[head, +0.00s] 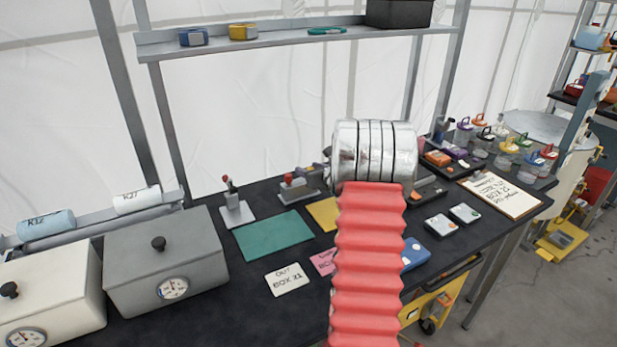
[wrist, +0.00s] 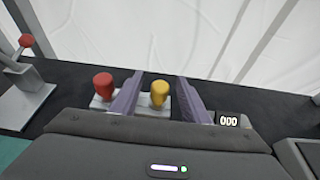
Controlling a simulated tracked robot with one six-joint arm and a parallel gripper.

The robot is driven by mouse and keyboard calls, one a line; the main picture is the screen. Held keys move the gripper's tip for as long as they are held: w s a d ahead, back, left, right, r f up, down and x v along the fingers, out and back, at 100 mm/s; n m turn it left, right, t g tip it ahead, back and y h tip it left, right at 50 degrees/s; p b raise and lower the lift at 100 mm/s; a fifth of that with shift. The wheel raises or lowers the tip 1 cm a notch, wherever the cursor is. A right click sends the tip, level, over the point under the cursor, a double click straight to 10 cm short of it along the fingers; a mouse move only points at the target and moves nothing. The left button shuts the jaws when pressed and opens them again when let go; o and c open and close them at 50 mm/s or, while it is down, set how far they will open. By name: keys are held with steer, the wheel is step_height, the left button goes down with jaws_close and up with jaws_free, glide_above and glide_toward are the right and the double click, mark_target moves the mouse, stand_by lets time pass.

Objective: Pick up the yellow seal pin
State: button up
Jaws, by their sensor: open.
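The yellow seal pin (wrist: 159,94) stands upright in the wrist view, on a pale base. A red pin (wrist: 103,86) stands on the same base to its left. My gripper (wrist: 160,79) is open, with one purple finger on each side of the yellow pin in this view. I cannot tell whether either finger touches it. In the head view my red and silver arm hides the yellow pin and most of the gripper. The red-knobbed stand (head: 299,188) shows just left of the arm.
Another red-handled stand (head: 236,211) is to the left, behind a green mat (head: 273,235). A small 000 display (wrist: 229,119) is right of the fingers. Grey (head: 165,262) and cream (head: 52,292) boxes fill the left bench. A shelf (head: 290,39) hangs above.

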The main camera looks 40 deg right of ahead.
steer(key=shift+c, duration=0.7)
jaws_close()
steer(key=shift+r, duration=0.1)
step_height(320, 180, up, 10)
steer(key=shift+f, duration=0.1)
stand_by(0.3)
stand_by(0.4)
